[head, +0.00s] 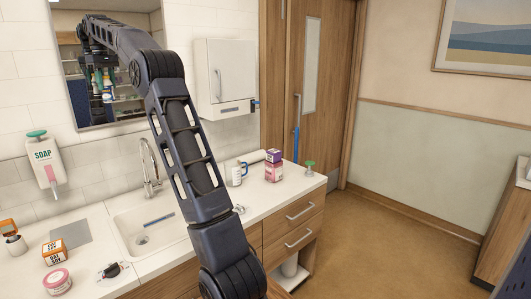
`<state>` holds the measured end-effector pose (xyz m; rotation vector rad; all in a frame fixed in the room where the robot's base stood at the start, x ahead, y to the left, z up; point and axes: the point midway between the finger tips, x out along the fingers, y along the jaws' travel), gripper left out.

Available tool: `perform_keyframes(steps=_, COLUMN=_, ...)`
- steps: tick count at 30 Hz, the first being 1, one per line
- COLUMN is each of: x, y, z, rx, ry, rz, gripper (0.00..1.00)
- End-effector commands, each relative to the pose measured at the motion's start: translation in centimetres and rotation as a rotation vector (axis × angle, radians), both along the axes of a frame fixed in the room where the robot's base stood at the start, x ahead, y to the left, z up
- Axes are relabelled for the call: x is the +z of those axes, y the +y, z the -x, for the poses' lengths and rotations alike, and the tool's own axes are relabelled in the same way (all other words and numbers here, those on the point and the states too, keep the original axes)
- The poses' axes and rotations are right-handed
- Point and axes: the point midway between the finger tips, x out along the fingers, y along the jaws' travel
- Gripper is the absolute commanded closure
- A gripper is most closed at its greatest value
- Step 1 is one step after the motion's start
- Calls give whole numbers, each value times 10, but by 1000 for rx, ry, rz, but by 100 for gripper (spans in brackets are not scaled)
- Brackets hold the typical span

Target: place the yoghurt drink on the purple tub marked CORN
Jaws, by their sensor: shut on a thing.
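My arm rises from the bottom middle, bends at the upper left and reaches away in front of the mirror. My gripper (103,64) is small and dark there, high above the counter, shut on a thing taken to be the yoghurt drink. That thing is hard to tell from the bottles reflected behind it. A small purple box-like thing (273,155) sits on a pink one (273,173) at the counter's right end. I cannot read CORN on either, and no tub marked so can be made out.
The counter (82,213) holds a sink (150,232), an orange OAT box (54,252), a pink tub (57,281) and a white mug (236,174). A soap dispenser (45,162) and a white wall dispenser (224,78) stick out from the wall. The floor at right is clear.

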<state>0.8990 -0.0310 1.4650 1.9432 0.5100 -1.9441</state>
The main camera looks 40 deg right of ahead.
Motion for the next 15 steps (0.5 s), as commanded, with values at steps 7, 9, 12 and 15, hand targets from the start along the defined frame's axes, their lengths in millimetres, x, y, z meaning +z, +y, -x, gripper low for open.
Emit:
perform_keyframes(steps=7, x=0, y=-113, z=-5, rx=-151, ry=-2, rz=0, gripper=85)
perform_keyframes(steps=9, x=0, y=-143, z=-3, rx=-191, ry=-1, rz=0, gripper=85)
perform_keyframes(steps=12, x=0, y=-187, z=1, rx=-249, ry=-1, rz=0, gripper=85)
perform_keyframes(steps=15, x=0, y=-231, z=8, rx=-307, ry=0, rz=1, gripper=85)
